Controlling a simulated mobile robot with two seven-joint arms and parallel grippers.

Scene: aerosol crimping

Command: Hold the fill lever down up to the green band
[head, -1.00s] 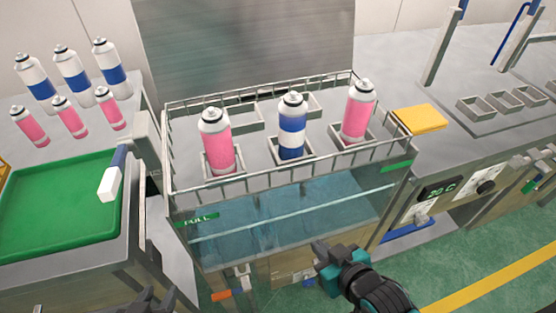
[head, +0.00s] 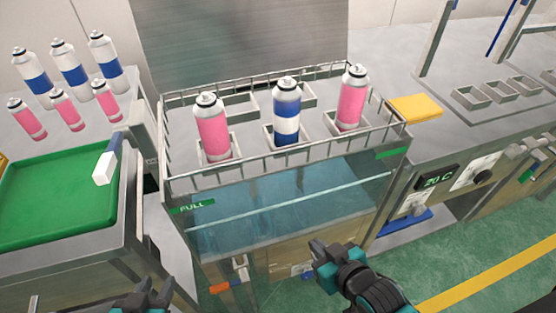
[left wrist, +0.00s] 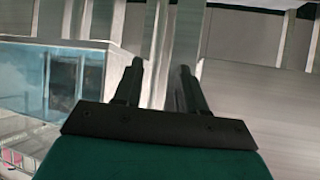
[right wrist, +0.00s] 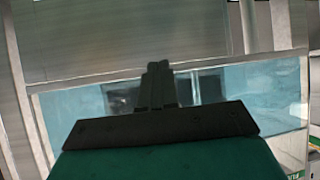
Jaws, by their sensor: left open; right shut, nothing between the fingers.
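A clear water tank (head: 300,196) stands in the middle with a pale line across its front. A green FULL band (head: 193,207) marks its left side, and another green band (head: 393,152) its right, both above the pale line. An orange-ended handle (head: 228,288) sits low at the tank's front left. A blue bar (head: 403,221) lies low at the right. I cannot tell which is the fill lever. My left gripper (head: 151,288) is open and empty at the bottom edge, left of the orange handle. My right gripper (head: 316,256) is shut and empty before the tank's lower front.
A wire basket (head: 174,150) on the tank holds two pink cans and a blue-white can (head: 286,112). A green tray (head: 50,205) and more cans are at left. A yellow block (head: 415,108) and a 20 C display (head: 437,180) are at right. Green floor is free at lower right.

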